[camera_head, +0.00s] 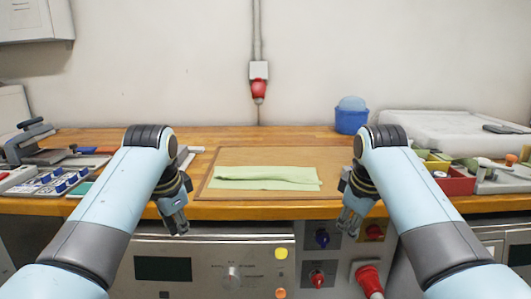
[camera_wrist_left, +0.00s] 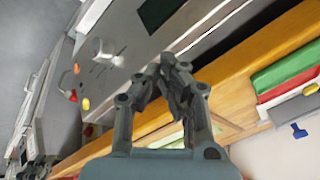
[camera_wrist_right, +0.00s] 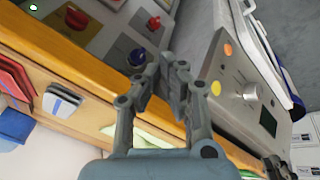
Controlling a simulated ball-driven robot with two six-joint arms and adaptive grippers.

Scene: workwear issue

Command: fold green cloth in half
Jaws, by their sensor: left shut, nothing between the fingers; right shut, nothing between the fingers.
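The green cloth (camera_head: 265,177) lies on a brown board (camera_head: 300,157) on the wooden worktop, between my two arms. It is a flat strip, wider than deep, with a folded-looking layer along its far side. My left gripper (camera_head: 178,228) is shut and empty, in front of the worktop's front edge, left of the cloth. My right gripper (camera_head: 350,228) is shut and empty, in front of the edge, right of the cloth. Both wrist views show the fingertips together, the left (camera_wrist_left: 170,62) and the right (camera_wrist_right: 168,62). Each wrist view shows only a sliver of cloth behind the fingers.
A blue tub (camera_head: 351,122) stands at the back, right of the board. A red bin (camera_head: 453,182) and a white case (camera_head: 440,132) are at the right. A tray with blue parts (camera_head: 48,184) is at the left. A control panel (camera_head: 235,262) sits below the edge.

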